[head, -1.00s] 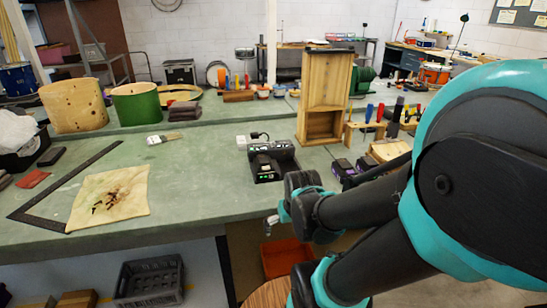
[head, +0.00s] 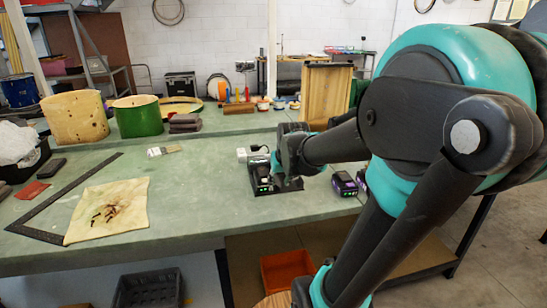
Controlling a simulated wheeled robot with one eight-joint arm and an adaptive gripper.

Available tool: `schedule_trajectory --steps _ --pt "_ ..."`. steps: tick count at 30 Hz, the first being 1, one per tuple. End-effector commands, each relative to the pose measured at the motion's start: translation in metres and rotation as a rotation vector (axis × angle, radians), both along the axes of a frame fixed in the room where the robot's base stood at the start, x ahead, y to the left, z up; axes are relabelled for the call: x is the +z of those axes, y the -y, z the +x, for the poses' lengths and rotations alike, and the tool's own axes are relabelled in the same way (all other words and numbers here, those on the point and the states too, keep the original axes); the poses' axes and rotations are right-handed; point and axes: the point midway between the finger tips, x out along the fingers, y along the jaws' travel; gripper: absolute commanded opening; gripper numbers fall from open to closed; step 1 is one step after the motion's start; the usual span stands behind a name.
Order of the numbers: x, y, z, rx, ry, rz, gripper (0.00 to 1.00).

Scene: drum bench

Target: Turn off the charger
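The black charger (head: 258,184) sits on the green bench, with a small green light on its front. My arm's end is above the charger's right side and covers part of it. My gripper (head: 277,166) is mostly hidden by my own wrist; I cannot tell whether its fingers are open or shut, or whether they touch the charger. A white socket box (head: 243,154) with a black plug stands just behind the charger.
Purple-and-black battery packs (head: 344,184) lie right of the charger. A stained cloth (head: 108,211) and a black metal square (head: 38,233) lie at left. The bench between cloth and charger is clear.

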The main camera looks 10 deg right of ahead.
Motion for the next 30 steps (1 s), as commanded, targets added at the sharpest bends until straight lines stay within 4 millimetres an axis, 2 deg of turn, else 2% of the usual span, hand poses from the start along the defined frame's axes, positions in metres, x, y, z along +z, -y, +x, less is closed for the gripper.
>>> schedule_trajectory --steps 1,3,6,8,12,18,30 --pt "0.02 0.003 0.023 -0.001 0.02 0.0 0.28" --pt "0.046 0.007 0.051 -0.002 0.048 0.0 0.19" --pt "0.077 0.012 0.083 -0.002 0.083 -0.002 0.07" --pt "0.092 0.014 0.097 -0.003 0.101 -0.003 0.0" --pt "0.115 0.018 0.118 -0.003 0.126 -0.005 0.0" --pt "0.123 0.02 0.125 -0.003 0.134 -0.007 0.0" --pt "0.115 0.02 0.131 -0.003 0.134 -0.007 0.0"
